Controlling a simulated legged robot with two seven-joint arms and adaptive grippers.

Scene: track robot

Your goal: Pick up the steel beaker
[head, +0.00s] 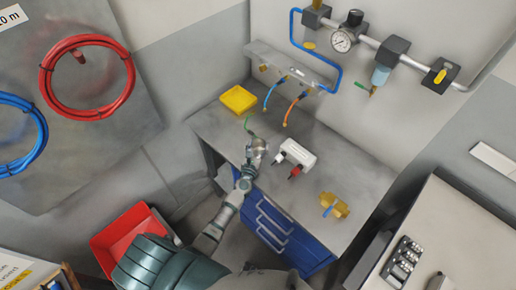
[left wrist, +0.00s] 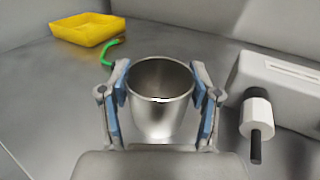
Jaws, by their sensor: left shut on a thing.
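The steel beaker (left wrist: 160,105) stands upright in the middle of the left wrist view, its open rim facing up. My left gripper (left wrist: 161,95) has one blue-padded finger on each side of it and is shut on it. In the head view the beaker (head: 259,143) is small and partly hidden by my left gripper (head: 256,152), above the grey worktop (head: 345,170). I cannot tell whether its base touches the worktop. My right gripper is in neither view.
A yellow tray (head: 239,99) and a green hose end (left wrist: 112,51) lie behind the beaker. A white block (head: 297,154) with a black-tipped fitting (left wrist: 256,125) is close on the right. A brass valve (head: 334,205) lies farther right. Blue drawers (head: 285,235) are below.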

